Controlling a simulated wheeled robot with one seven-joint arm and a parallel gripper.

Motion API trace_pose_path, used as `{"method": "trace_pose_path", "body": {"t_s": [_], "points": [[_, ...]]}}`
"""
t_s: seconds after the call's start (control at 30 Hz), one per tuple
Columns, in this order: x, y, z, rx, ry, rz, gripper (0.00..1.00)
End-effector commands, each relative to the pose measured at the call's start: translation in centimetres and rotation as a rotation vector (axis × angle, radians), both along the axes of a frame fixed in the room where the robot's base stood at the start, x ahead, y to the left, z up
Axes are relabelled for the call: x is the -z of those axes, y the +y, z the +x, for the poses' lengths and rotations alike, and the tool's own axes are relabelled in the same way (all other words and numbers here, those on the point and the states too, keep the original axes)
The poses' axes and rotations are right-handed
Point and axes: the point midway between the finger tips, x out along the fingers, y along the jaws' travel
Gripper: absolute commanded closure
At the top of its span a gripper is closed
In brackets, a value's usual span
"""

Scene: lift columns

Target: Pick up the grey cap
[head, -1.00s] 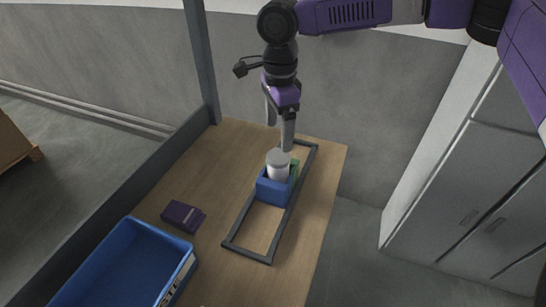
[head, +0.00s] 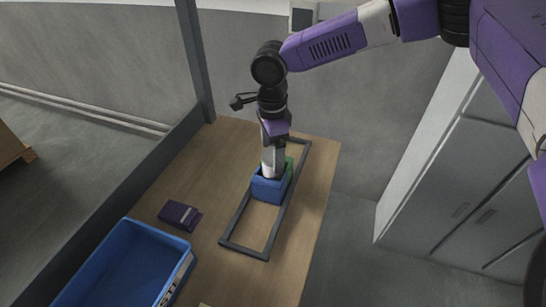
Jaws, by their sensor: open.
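My gripper (head: 273,165) points down into the small blue holder (head: 269,191) on the wooden table. Its fingers are at the holder's top, where the light cylinder with the grey cap stands. The gripper hides the cap and most of the cylinder, so I cannot tell cap from finger or whether they touch. The gripper is open.
A dark purple box (head: 180,215) lies to the left. A large blue bin (head: 122,268) stands front left. A grey post (head: 195,60) rises at the back left.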

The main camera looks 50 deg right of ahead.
Motion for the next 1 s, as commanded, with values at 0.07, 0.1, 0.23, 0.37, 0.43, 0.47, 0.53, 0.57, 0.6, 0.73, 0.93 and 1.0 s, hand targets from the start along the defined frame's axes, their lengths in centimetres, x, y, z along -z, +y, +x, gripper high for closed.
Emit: {"method": "trace_pose_path", "body": {"t_s": [0.07,0.1,0.23,0.37,0.43,0.47,0.53,0.57,0.6,0.73,0.93,1.0], "points": [[0.0,0.0,0.0,0.000,0.000,0.000,0.18],[0.0,0.0,0.0,0.000,0.000,0.000,0.26],[0.0,0.0,0.0,-0.001,0.000,0.000,0.51],[0.0,0.0,0.0,-0.001,0.000,0.000,0.77],[0.0,0.0,0.0,-0.001,0.000,0.000,0.91],[0.0,0.0,0.0,-0.001,0.000,0.000,0.96],[0.0,0.0,0.0,-0.001,0.000,0.000,0.99],[0.0,0.0,0.0,-0.001,0.000,0.000,0.99],[0.0,0.0,0.0,-0.001,0.000,0.000,0.99],[-0.1,0.0,0.0,-0.001,0.000,0.000,0.99],[-1.2,0.0,0.1,-0.001,-0.001,0.000,0.99],[-2.1,0.0,0.0,-0.001,-0.001,0.000,0.99]]}}
